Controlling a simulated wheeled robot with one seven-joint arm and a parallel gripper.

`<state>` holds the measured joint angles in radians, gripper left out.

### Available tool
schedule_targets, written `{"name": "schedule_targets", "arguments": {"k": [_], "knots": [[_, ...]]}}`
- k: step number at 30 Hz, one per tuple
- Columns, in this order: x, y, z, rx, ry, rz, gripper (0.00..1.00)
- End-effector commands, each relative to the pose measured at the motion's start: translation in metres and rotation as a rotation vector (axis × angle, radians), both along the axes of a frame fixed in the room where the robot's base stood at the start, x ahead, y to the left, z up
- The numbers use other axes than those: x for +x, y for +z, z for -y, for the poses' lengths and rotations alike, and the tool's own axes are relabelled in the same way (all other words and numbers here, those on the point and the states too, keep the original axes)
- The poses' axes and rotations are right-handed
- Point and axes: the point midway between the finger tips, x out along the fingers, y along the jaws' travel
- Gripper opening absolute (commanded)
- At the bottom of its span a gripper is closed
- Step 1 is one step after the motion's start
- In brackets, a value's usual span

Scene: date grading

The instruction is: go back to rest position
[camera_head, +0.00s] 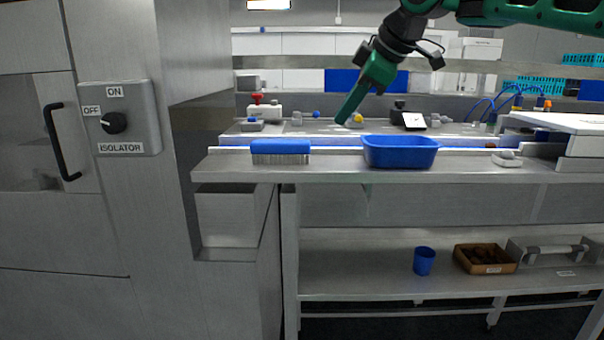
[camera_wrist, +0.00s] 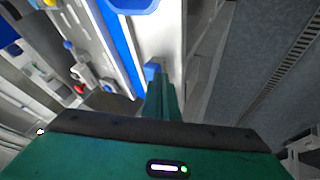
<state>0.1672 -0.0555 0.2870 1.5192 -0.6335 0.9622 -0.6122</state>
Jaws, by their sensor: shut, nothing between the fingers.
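My green gripper (camera_head: 349,107) hangs above the back of the steel bench (camera_head: 480,177), pointing down and to the left in the head view. Its fingers are together with nothing between them. It also shows in the wrist view (camera_wrist: 158,85), where the shut fingers point toward the bench edge. My arm comes in from the upper right. The gripper appears clear of the bench and the things on it.
A blue tub (camera_head: 400,152) and a blue-backed brush (camera_head: 280,148) stand along the bench front. A grey cabinet with an isolator switch (camera_head: 114,122) fills the left. The lower shelf holds a blue cup (camera_head: 424,261) and a brown box (camera_head: 485,268). White panels lie at right.

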Motion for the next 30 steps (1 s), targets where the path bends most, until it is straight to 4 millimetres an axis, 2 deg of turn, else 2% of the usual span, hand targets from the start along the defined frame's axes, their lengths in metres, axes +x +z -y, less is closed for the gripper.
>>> {"name": "schedule_targets", "arguments": {"k": [11,14,17,20,24,26,30], "knots": [[-0.021,-0.060,0.083,0.031,-0.337,-0.157,0.00],[-0.035,-0.081,0.113,0.045,-0.462,-0.210,0.00],[-0.057,-0.110,0.150,0.066,-0.622,-0.277,0.00],[-0.090,-0.145,0.193,0.094,-0.821,-0.356,0.00],[-0.148,-0.194,0.245,0.138,-1.100,-0.465,0.00],[-0.176,-0.215,0.263,0.156,-1.216,-0.509,0.00],[-0.245,-0.263,0.295,0.197,-1.476,-0.613,0.00]]}}
